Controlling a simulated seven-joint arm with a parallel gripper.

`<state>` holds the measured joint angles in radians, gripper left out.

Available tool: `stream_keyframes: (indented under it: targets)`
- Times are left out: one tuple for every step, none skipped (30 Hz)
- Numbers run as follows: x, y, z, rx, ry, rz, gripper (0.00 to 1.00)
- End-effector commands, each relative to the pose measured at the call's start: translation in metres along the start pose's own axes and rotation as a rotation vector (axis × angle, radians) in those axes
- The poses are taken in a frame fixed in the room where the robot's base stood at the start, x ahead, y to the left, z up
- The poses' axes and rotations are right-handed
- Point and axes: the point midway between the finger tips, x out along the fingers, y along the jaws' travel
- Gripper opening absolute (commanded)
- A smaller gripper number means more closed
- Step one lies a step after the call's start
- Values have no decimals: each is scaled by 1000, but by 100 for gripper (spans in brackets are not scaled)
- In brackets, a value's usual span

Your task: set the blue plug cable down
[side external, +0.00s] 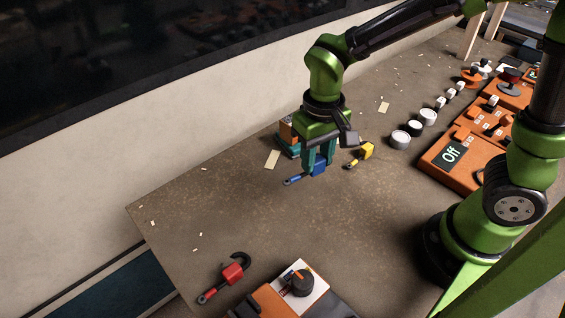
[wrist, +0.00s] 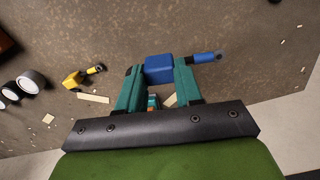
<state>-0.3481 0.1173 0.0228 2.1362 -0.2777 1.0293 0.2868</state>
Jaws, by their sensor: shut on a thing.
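My gripper (wrist: 158,84) has teal fingers and is shut on the blue plug cable. The cable's blue block (wrist: 159,69) sits between the fingertips, and its short blue end (wrist: 208,57) sticks out beyond one finger. In the side external view the blue plug cable (side external: 318,169) is low, at or just above the brown table (side external: 240,205); I cannot tell whether it touches. The fingers hide part of the block.
A yellow plug cable (side external: 367,150) lies just right of my gripper. A teal and orange item (side external: 287,130) stands close behind it. A red plug cable (side external: 232,273) lies at the front left. The table's left middle is mostly clear.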

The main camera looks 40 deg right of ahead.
Motion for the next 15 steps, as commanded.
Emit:
stream_keyframes:
  targets:
    - [2, 23, -3, 24, -1, 0, 6]
    - [3, 34, -4, 24, -2, 0, 6]
    - [5, 48, -4, 19, -1, 1, 6]
    - [6, 57, -3, 13, -2, 1, 6]
    - [8, 66, -2, 5, -4, 2, 6]
    - [10, 76, 0, -15, -4, 3, 6]
    - [12, 82, 2, -34, -4, 3, 6]
    - [14, 86, 5, -58, -7, 4, 6]
    - [16, 88, 7, -91, -8, 4, 6]
    - [17, 89, 9, -115, -9, 4, 6]
    - [18, 88, 10, -139, -10, 5, 6]
    - [21, 88, 10, -161, -11, 5, 6]
    - [24, 88, 10, -174, -11, 5, 6]
    - [28, 88, 10, -183, -10, 5, 6]
    - [34, 88, 10, -190, -11, 5, 6]
